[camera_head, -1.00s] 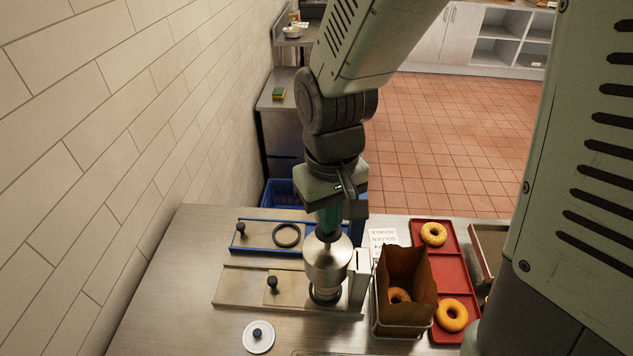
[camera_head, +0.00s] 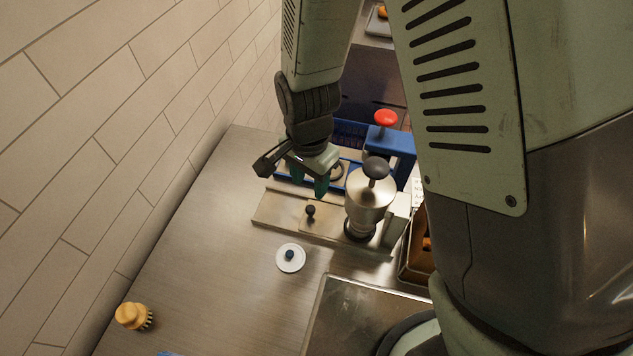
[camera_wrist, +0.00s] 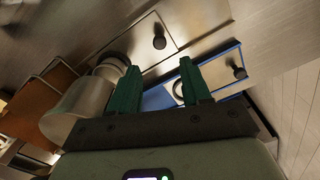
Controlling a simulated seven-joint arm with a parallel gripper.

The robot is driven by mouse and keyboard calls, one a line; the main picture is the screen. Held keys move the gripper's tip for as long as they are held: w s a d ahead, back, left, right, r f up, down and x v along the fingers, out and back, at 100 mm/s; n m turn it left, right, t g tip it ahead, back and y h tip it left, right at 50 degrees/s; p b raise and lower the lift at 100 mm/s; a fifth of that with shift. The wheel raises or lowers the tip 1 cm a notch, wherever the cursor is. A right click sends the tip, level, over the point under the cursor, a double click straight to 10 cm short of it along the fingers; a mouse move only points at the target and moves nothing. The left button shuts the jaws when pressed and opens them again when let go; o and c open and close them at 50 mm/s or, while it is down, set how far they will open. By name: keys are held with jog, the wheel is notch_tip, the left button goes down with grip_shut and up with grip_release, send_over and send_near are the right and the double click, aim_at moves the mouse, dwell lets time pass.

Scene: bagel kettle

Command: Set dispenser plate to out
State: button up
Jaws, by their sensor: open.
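The near dispenser has a steel cylinder (camera_head: 370,205) with a dark top knob (camera_head: 376,168). It stands on the right part of a flat metal base (camera_head: 275,212). Its plate (camera_head: 325,218) lies in this base left of the cylinder, with a small black knob (camera_head: 310,209). In the wrist view the plate knob (camera_wrist: 159,42) shows beyond the fingertips and the cylinder (camera_wrist: 80,108) at left. My gripper (camera_head: 309,182) is open and empty, above and behind the plate knob. A second, blue-framed dispenser (camera_head: 405,150) with a red top knob (camera_head: 385,118) stands behind; its plate knob (camera_wrist: 238,72) shows in the wrist view.
A white lid (camera_head: 291,258) with a dark knob lies in front of the base. A yellow brush (camera_head: 133,316) is at front left. The left counter (camera_head: 205,250) is clear, beside the tiled wall.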

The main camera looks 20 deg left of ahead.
aim_at(310, 208)
notch_tip(310, 208, down, 11)
jog(key=shift+r, duration=0.1)
dwell(0.3)
jog(key=shift+c, duration=0.3)
grip_shut()
jog(key=shift+a, duration=0.1)
